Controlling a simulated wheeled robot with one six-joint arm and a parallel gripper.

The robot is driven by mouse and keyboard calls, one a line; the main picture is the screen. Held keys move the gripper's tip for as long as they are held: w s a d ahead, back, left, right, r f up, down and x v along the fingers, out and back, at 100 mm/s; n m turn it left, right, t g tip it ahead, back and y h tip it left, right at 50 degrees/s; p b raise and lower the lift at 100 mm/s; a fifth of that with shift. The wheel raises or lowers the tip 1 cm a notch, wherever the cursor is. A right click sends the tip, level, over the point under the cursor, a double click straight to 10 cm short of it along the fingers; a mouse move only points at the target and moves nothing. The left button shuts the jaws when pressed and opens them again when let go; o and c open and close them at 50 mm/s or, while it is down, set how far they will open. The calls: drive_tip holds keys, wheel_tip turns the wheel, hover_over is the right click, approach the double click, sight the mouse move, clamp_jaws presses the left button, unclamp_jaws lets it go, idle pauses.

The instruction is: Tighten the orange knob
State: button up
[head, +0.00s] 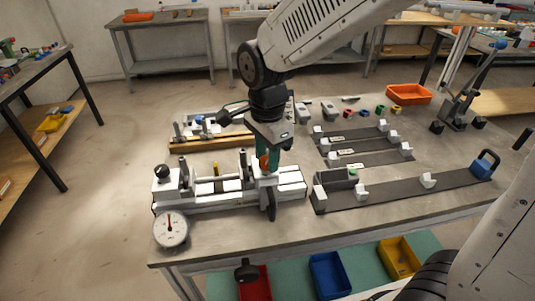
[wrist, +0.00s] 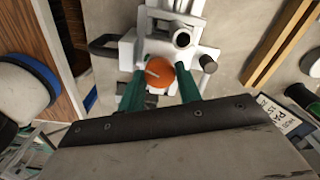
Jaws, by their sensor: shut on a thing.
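The orange knob (wrist: 160,77) is round with a pale mark across it, and it sits on the white jig in the wrist view. In the head view a small part of the orange knob (head: 264,162) shows beside my gripper (head: 268,160). The green fingers of my gripper (wrist: 160,93) stand on either side of the knob and are shut on it. The white frame jig (head: 205,199) lies along the near left of the table, with rods and clamps on it. My gripper points down at the jig's right end and hides part of it.
A round dial gauge (head: 171,229) stands at the jig's near left corner. A black lever (head: 271,205) hangs just in front of the gripper. Dark rails with white blocks (head: 400,191) lie to the right. An orange tray (head: 408,94) is at the back right.

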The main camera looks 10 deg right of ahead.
sight(267, 159)
drive_tip(key=shift+r, duration=0.1)
drive_tip(key=o, duration=1)
wheel_tip(267, 159, up, 8)
drive_tip(key=shift+f, duration=0.15)
